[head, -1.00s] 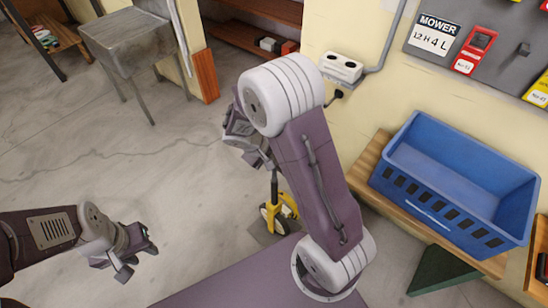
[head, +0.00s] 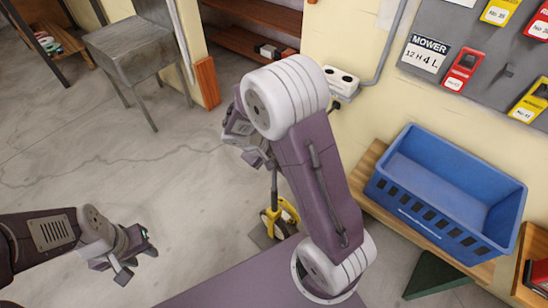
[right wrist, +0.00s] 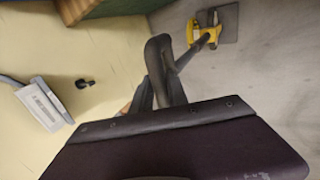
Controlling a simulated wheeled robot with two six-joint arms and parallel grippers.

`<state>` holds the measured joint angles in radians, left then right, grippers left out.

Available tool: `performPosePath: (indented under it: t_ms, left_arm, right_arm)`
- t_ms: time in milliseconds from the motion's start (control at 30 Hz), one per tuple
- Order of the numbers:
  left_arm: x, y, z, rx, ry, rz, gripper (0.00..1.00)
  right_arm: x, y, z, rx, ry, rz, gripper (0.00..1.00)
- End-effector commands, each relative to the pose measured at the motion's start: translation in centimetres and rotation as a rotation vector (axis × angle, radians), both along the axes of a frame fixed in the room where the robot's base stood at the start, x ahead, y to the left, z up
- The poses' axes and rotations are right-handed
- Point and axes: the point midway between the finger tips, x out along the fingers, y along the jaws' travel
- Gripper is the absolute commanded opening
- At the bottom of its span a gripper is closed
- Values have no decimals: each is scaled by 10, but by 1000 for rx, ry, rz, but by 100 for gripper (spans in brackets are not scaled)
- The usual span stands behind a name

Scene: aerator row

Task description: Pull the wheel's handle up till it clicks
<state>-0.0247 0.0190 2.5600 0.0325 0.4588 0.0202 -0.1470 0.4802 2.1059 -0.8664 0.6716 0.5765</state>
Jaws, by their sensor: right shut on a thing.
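The wheel (head: 281,216) is a yellow-framed tool low on the floor, partly hidden by my right arm in the head view. Its dark handle shaft (head: 274,186) rises from it towards my right gripper (head: 262,156). In the right wrist view, the dark handle (right wrist: 158,52) reaches between the fingers of my right gripper (right wrist: 163,95), which is shut on it. The yellow wheel end (right wrist: 203,30) shows beyond it. The grip itself is partly hidden in the head view. My left gripper (head: 137,263) is open and empty, well left of the wheel.
A dark square plate (head: 262,237) lies on the floor at the wheel. A blue crate (head: 440,225) stands on a wooden bench (head: 362,180) at right, by the wall. A grey metal stand (head: 140,45) is at the back left. The floor between it and my arms is clear.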

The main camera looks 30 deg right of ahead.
Motion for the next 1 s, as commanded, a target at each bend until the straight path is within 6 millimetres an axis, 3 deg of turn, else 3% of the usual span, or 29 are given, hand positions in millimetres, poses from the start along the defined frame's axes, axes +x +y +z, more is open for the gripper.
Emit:
performPosePath:
  t_ms: [1000]
  left_arm:
    - [0, 0, 54, 0, 0, 0, 36]
  right_arm:
    - [0, 0, 65, -1, -2, 0, 0]
